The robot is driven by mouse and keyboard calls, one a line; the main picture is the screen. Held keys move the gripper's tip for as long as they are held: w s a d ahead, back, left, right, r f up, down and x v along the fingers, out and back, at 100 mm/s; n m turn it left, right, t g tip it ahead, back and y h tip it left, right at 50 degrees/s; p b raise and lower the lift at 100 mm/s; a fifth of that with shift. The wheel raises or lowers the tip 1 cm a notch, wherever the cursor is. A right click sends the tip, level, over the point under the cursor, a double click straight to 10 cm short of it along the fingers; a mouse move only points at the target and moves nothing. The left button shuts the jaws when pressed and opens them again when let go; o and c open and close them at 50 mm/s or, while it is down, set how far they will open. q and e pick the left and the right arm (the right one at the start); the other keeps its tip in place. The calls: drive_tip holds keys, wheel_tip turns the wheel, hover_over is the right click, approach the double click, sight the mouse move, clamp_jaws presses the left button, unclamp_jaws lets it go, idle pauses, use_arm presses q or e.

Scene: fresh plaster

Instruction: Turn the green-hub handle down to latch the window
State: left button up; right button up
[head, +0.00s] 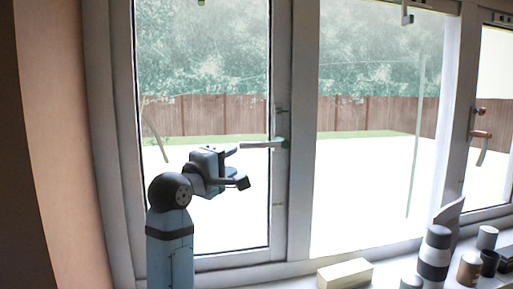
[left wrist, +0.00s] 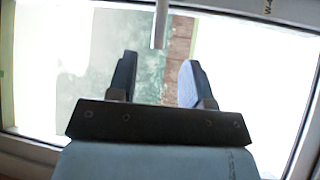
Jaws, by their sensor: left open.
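The green-hub handle (head: 283,143) sits on the right stile of the left window sash. Its pale lever (head: 257,145) points left and lies about level. In the left wrist view the lever (left wrist: 160,25) comes in from the top, its end in line with the gap between the fingers and beyond the fingertips. My left gripper (head: 238,168) is open and empty, just below and left of the lever's free end; its two fingers also show in the left wrist view (left wrist: 157,75). I see no contact with the lever. My right gripper is not in view.
A red-brown-hub handle (head: 480,134) on the right window has its lever hanging down. The sill carries a cream block (head: 345,274), a dark-and-white banded cylinder (head: 434,256) and several small containers at the right. The glass behind my gripper is clear.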

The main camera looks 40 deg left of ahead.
sight(254, 147)
use_arm(q)
drive_tip(key=w, duration=0.4)
drive_tip(key=w+r, duration=0.1)
drive_tip(key=w, duration=0.7)
drive_tip(key=shift+a+r, duration=0.3)
drive_tip(key=shift+a, duration=0.1)
clamp_jaws()
